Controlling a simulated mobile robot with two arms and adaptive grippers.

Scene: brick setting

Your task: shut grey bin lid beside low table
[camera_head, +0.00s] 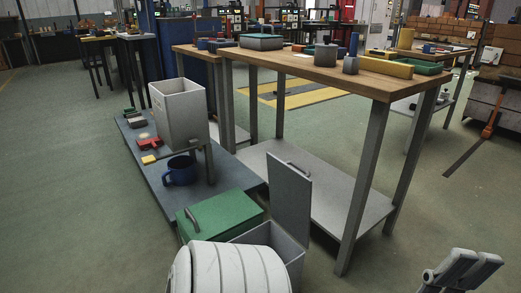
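A grey bin (266,238) stands on the floor at the lower middle, to the right of a green box. Its grey lid (290,198) stands upright, open, with a handle near the top. The low table (213,192) has a blue-grey top and lies to the left of the bin. A white rounded part of my own body hides the bin's lower front. My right gripper (484,256) is at the bottom right, well to the right of the bin. Nothing shows between its fingers; their gap is unclear. My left gripper is not in view.
A green box (220,214) with a handled lid sits left of the bin. A blue mug (180,170) and an open grey container (180,114) are farther back. A tall wooden workbench (325,73) stands behind. Floor between bin and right gripper is clear.

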